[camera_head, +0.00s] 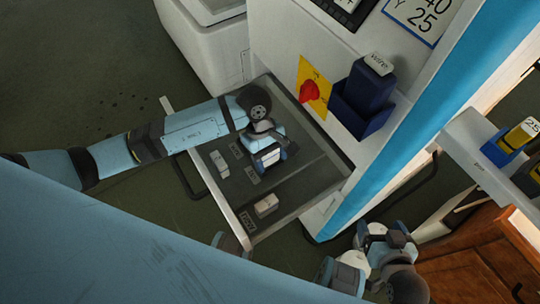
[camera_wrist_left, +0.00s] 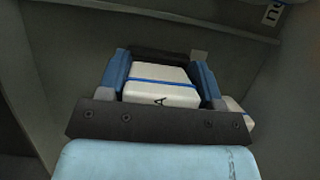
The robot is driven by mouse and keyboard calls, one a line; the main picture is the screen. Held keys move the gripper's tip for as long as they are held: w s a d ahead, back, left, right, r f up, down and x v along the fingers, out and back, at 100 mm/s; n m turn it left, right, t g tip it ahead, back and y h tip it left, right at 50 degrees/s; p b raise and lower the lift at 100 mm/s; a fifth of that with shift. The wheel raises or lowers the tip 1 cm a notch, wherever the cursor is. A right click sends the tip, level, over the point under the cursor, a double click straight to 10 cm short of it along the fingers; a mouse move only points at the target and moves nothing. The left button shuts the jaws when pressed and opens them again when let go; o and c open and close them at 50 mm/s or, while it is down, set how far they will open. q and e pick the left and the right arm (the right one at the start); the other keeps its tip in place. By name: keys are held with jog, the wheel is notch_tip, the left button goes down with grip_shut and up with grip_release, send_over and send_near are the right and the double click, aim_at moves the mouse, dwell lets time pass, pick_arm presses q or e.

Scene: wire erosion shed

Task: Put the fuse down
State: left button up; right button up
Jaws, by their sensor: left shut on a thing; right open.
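My left gripper (camera_head: 268,158) is shut on a white fuse with a blue stripe. In the left wrist view the fuse (camera_wrist_left: 160,82) sits between the two blue fingers (camera_wrist_left: 162,75), with a letter "A" on its near face. In the head view the gripper is over the open grey drawer (camera_head: 315,182), and the gripper partly hides the fuse. I cannot tell whether the fuse touches the drawer floor. My right gripper (camera_head: 385,236) is open and empty at the lower right, outside the drawer.
Two other pale blocks, one at the left (camera_head: 219,164) and one near the front (camera_head: 266,205), stand in the drawer beside small labels. A red knob on a yellow plate (camera_head: 312,88) and a dark blue holder (camera_head: 364,100) are on the cabinet face. The drawer's right part is bare.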

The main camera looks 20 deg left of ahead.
pick_arm(q)
jog(key=shift+f+b, duration=0.4)
jog(key=shift+f, duration=0.1)
pick_arm(e)
jog(key=shift+f, duration=0.3)
pick_arm(q)
jog(key=o, duration=0.9)
jog(key=shift+s, duration=0.1)
pick_arm(e)
jog(key=shift+r, duration=0.35)
pick_arm(q)
jog(key=shift+o, duration=0.2)
jog(key=shift+r, duration=0.15)
jog(key=p+v, duration=0.2)
jog(key=v, duration=1.1)
pick_arm(e)
jog(key=shift+r, duration=0.15)
pick_arm(q)
jog(key=shift+d+r, duration=0.15)
pick_arm(e)
jog(key=shift+r, duration=0.15)
